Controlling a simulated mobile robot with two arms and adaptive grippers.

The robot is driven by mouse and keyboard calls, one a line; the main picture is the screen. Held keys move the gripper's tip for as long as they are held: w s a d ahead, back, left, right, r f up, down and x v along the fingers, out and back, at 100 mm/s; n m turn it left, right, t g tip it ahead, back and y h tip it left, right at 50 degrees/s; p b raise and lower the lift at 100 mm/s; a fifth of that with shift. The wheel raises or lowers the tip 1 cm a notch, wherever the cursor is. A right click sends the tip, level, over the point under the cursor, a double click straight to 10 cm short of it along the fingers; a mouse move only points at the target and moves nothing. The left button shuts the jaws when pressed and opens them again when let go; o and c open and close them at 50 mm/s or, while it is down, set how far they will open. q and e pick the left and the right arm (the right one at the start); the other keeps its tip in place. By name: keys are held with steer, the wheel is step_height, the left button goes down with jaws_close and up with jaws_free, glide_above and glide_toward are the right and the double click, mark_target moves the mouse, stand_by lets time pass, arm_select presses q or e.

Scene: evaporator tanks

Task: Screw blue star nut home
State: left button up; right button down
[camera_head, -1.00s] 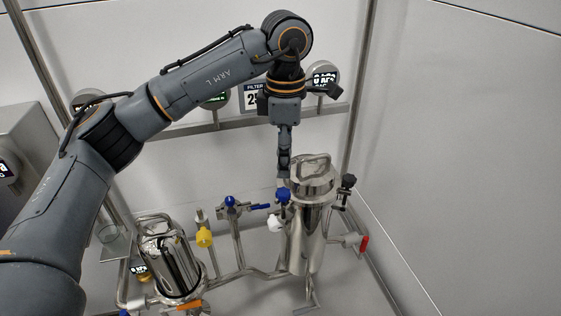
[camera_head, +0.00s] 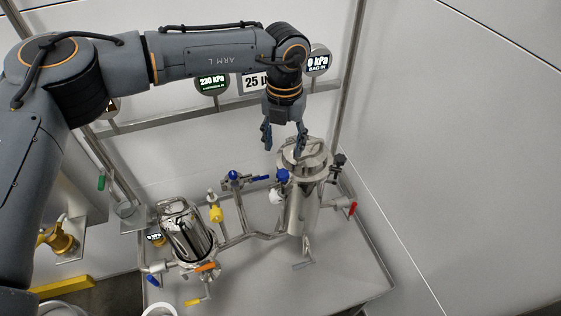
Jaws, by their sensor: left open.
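The blue star nut (camera_head: 283,176) sits at the left of the rim of the taller steel filter housing (camera_head: 300,210), below its lid (camera_head: 303,155). A white star nut (camera_head: 276,196) is just below and left of it, and a black star nut (camera_head: 340,159) is at the right of the rim. My left gripper (camera_head: 283,150) points down above the blue star nut with its fingers spread wide. It is empty and appears apart from the nut; the exact gap cannot be told. My right gripper does not show.
A shorter steel vessel (camera_head: 188,232) stands to the left. Between the vessels are a yellow knob (camera_head: 216,214) and a blue-handled valve (camera_head: 233,176). A red handle (camera_head: 353,209) sticks out at right. Gauges (camera_head: 212,84) and a rail (camera_head: 150,121) run behind the arm. The tray's right side is clear.

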mark_target(283, 172)
arm_select(q)
step_height(283, 172, down, 8)
steer(key=p, duration=0.2)
steer(key=shift+r+p, duration=0.2)
steer(key=shift+p, duration=0.1)
steer(key=shift+f, duration=0.65)
jaws_close()
